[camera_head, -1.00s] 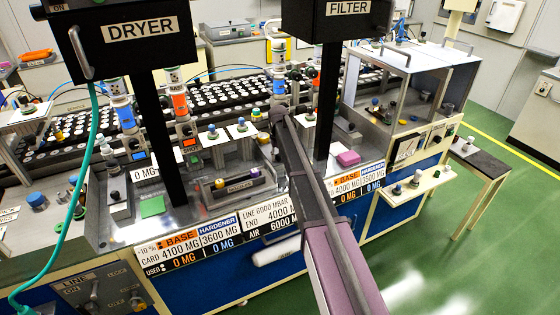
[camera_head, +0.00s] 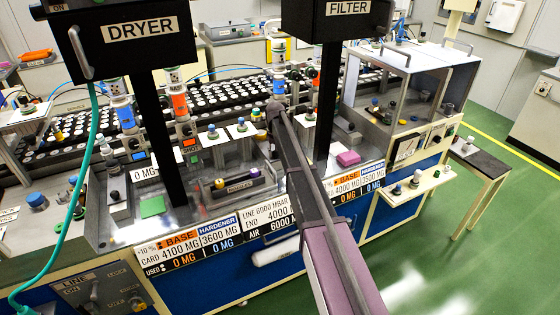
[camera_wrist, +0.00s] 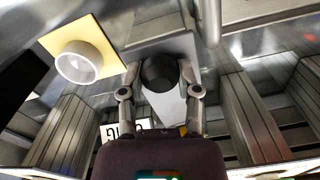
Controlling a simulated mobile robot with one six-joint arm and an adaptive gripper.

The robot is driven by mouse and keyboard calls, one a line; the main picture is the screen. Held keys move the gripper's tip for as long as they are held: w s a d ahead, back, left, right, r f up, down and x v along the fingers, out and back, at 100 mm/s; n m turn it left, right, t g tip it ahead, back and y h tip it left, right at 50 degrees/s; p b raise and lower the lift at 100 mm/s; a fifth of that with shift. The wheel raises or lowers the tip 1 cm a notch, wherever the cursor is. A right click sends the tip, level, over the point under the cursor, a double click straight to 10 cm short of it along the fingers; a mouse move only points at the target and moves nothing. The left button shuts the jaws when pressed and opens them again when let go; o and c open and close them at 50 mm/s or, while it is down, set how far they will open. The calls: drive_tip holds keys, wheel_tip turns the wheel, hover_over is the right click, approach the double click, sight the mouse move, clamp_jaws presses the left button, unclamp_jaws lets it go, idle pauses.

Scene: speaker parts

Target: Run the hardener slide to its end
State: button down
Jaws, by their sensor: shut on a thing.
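My gripper (camera_wrist: 160,78) is shut on a dark round knob (camera_wrist: 158,73) in the wrist view, with one finger on each side of it. The knob sits in front of a grey metal plate (camera_wrist: 135,46), and I take it to be the hardener slide's handle. In the head view my gripper (camera_head: 274,108) is at the bench, just below a blue-banded column (camera_head: 279,82); my own arm hides the knob there. An orange-banded column (camera_head: 180,105) stands to the left. The hardener display (camera_head: 219,229) reads 3600 MG above 0 MG.
A pale cup-like piece (camera_wrist: 78,62) on a yellow square plate (camera_wrist: 58,35) is left of my gripper. A nozzles tray (camera_head: 240,187) lies in front.

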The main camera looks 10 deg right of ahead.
sight(267, 144)
drive_tip(key=shift+w+a, duration=0.1)
drive_tip(key=shift+w, duration=0.2)
drive_tip(key=shift+w+a, duration=0.15)
drive_tip(key=shift+w, duration=0.35)
drive_tip(key=shift+w+a, duration=0.15)
drive_tip(key=shift+w, duration=0.35)
drive_tip(key=shift+w+a, duration=0.15)
drive_tip(key=shift+w, duration=0.25)
drive_tip(key=shift+c, duration=1.2)
unclamp_jaws()
